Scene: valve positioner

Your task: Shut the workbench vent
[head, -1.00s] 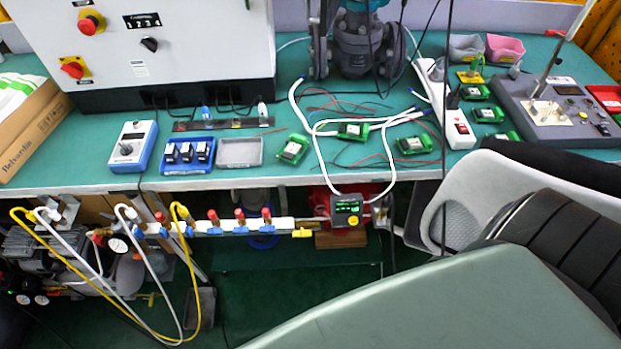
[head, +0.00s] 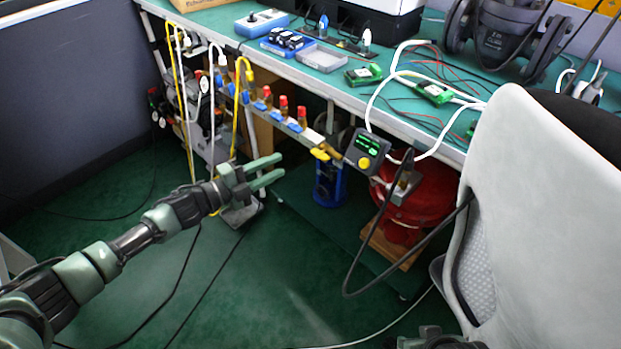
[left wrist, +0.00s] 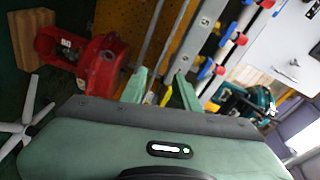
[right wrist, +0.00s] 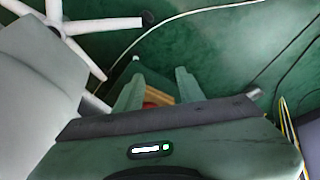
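A metal manifold bar (head: 271,113) runs under the front edge of the workbench, with several red-capped valves (head: 283,102) and blue handles (head: 278,114). A yellow handle (head: 320,154) sits at its right end, beside a small black display unit (head: 367,150), and looks roughly in line with the bar. No label marks which part is the vent. My left gripper (head: 282,167) is open and empty, lower and left of the yellow handle in the picture. The left wrist view also shows its open fingers (left wrist: 160,82) below the bar (left wrist: 205,30). My right gripper (right wrist: 159,75) is open and empty above the floor.
A white-backed chair (head: 545,190) stands close on the right. A black cable loop (head: 348,275) hangs from the bench by a red tank (head: 425,200). Yellow and white hoses (head: 178,110) hang at the left. The green floor (head: 260,290) in front is mostly clear.

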